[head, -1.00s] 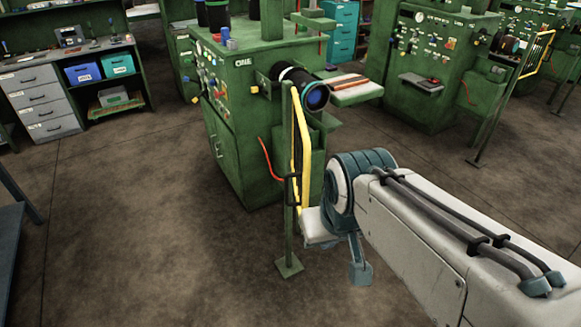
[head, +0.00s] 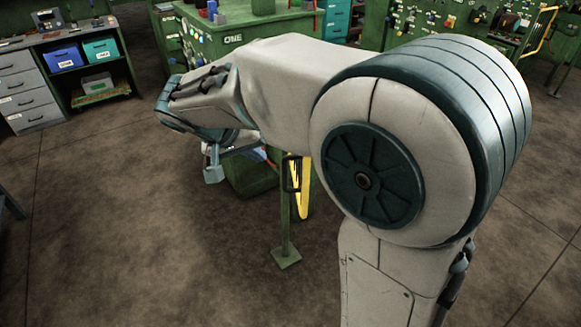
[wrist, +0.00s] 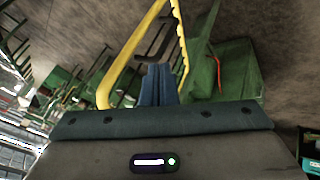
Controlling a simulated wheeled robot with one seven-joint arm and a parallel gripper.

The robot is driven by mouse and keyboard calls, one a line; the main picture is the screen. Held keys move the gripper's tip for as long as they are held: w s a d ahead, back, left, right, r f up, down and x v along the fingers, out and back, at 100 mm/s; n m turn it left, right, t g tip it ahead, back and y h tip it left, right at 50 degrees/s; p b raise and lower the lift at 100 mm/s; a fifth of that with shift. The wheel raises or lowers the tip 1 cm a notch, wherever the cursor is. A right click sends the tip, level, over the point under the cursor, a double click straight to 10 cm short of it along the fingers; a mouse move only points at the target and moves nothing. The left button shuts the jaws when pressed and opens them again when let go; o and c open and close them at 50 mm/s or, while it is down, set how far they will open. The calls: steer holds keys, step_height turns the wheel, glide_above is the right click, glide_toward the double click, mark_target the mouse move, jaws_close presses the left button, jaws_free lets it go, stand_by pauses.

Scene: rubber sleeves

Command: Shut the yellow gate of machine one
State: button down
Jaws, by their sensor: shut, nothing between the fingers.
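The yellow gate (head: 303,192) of machine one shows in the head view nearly edge-on beside its green post (head: 286,225); my arm covers its upper part. In the wrist view the yellow frame (wrist: 128,58) stands close in front of my gripper (wrist: 157,70). The fingers are shut and empty. They overlap the opening of the frame in the picture, near a dark handle-like bar (wrist: 146,54); I cannot tell whether they touch.
A workbench with grey drawers (head: 30,90) and coloured bins stands at the left. Other green machines (head: 420,20) stand at the back right. The floor (head: 130,230) in front and at the left is clear.

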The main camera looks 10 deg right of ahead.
steer(key=w+d+f+p, duration=0.3)
steer(key=d+f, duration=0.5)
steer(key=d, duration=0.1)
stand_by(0.5)
